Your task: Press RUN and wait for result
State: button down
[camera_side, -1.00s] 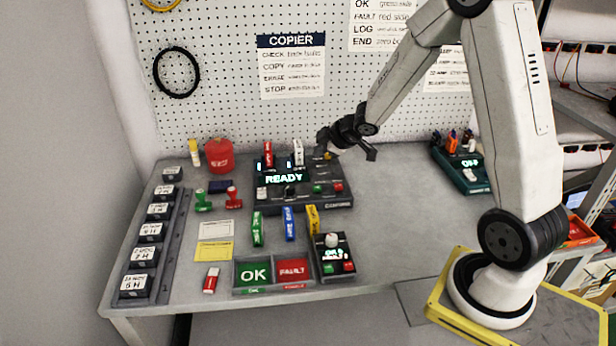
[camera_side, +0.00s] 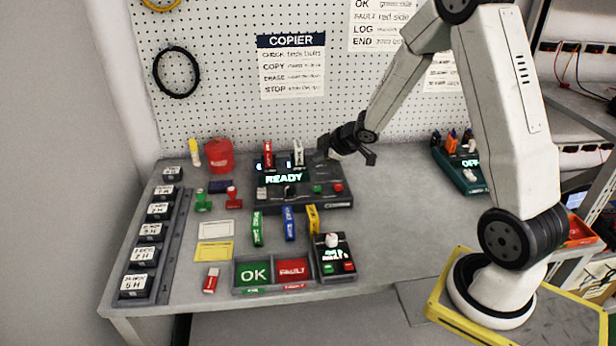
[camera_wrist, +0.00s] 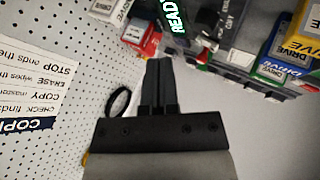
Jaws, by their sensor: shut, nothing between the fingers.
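The copier (camera_side: 335,198) is a dark box at the back middle of the bench, and its lit display (camera_side: 285,179) reads READY. A red stick (camera_side: 268,154) and a white stick (camera_side: 298,152) stand upright at its back. On its front right are a green button (camera_side: 317,189) and a red button (camera_side: 338,187); I cannot read a RUN label. My gripper (camera_side: 372,156) is shut and empty, above and to the right of the copier, apart from it. In the wrist view my shut fingers (camera_wrist: 158,80) point toward the copier's READY display (camera_wrist: 174,18).
Green, blue and yellow drive sticks lie in front of the copier. OK (camera_side: 254,274) and FAULT (camera_side: 293,270) trays and a small device (camera_side: 333,257) are at the front. A green device (camera_side: 462,166) stands back right. The bench between it and the copier is clear.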

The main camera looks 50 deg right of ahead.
aim_at(320, 188)
jog(key=shift+f, duration=3.45)
jog(key=shift+f, duration=0.9)
dwell(0.6)
jog(key=shift+r, duration=0.85)
jog(key=shift+r, duration=0.1)
jog(key=shift+r, duration=2.45)
